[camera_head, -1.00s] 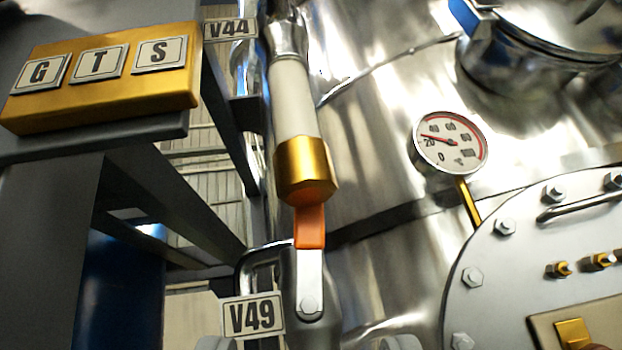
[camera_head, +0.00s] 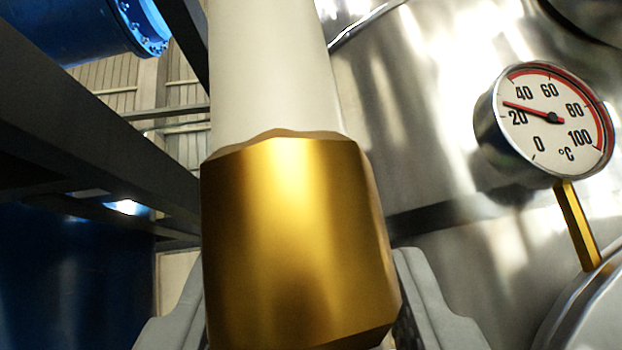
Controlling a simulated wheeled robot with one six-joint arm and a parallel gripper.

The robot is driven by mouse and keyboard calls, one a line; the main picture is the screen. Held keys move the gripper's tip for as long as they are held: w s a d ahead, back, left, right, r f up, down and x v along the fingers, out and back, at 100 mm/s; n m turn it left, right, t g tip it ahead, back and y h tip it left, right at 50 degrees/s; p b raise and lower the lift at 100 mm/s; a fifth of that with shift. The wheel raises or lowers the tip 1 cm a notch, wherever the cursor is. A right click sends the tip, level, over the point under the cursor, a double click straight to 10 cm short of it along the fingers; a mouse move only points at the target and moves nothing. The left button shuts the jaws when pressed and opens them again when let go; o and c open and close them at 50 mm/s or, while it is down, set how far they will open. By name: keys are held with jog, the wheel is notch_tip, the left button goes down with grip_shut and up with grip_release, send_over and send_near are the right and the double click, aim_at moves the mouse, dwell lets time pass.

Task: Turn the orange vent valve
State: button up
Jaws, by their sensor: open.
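The orange vent valve handle is not visible; the gold collar hides the area below it. The gold collar (camera_head: 295,235) fills the middle of the view, close to the camera, at the lower end of a cream-white pipe (camera_head: 275,75). My gripper (camera_head: 300,290) is open. One grey finger shows at the lower left of the collar and the other at the lower right. The collar stands between them in the picture and covers part of the gap. I cannot tell whether the fingers touch anything.
A round temperature gauge (camera_head: 548,118) on a gold stem (camera_head: 577,225) stands at the right, in front of a shiny steel vessel (camera_head: 430,130). Dark beams (camera_head: 90,130) cross the left side. A blue vessel (camera_head: 85,25) is at the top left.

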aim_at(313, 311)
jog(key=shift+x, duration=1.85)
grip_shut()
